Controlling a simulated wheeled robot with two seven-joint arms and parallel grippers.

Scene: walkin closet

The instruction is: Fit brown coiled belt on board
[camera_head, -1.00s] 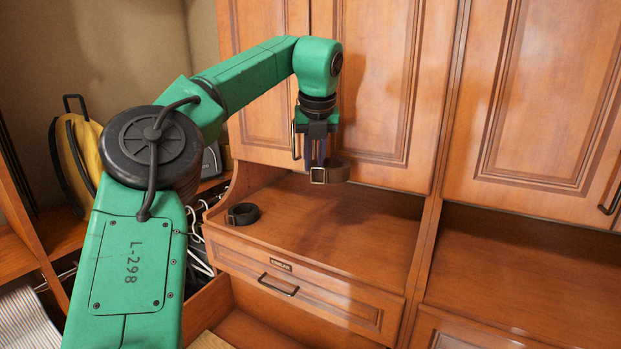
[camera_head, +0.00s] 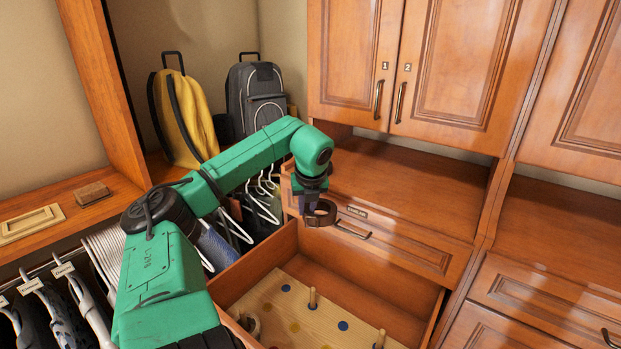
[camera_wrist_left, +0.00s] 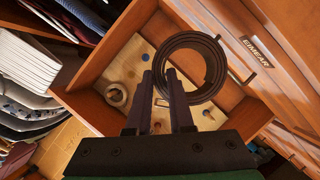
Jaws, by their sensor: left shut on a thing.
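My left gripper (camera_head: 316,207) is shut on the brown coiled belt (camera_head: 325,217) and holds it in the air in front of the drawer labelled EIMEAR. In the left wrist view the belt (camera_wrist_left: 222,70) is a dark ring at the fingertips (camera_wrist_left: 167,78), seen over the open drawer. The pale wooden board (camera_head: 290,305) lies below in that drawer. It has coloured dots and upright pegs (camera_head: 312,298). A beige coil (camera_wrist_left: 116,95) is on the board's left part; the head view shows it partly behind my arm. My right gripper is out of view.
The open drawer's walls (camera_head: 255,271) surround the board. The closed drawer front with its handle (camera_head: 353,231) is close behind the belt. White hangers (camera_head: 236,228) and hanging clothes are at the left. A yellow bag (camera_head: 182,118) and grey backpack (camera_head: 256,98) stand behind.

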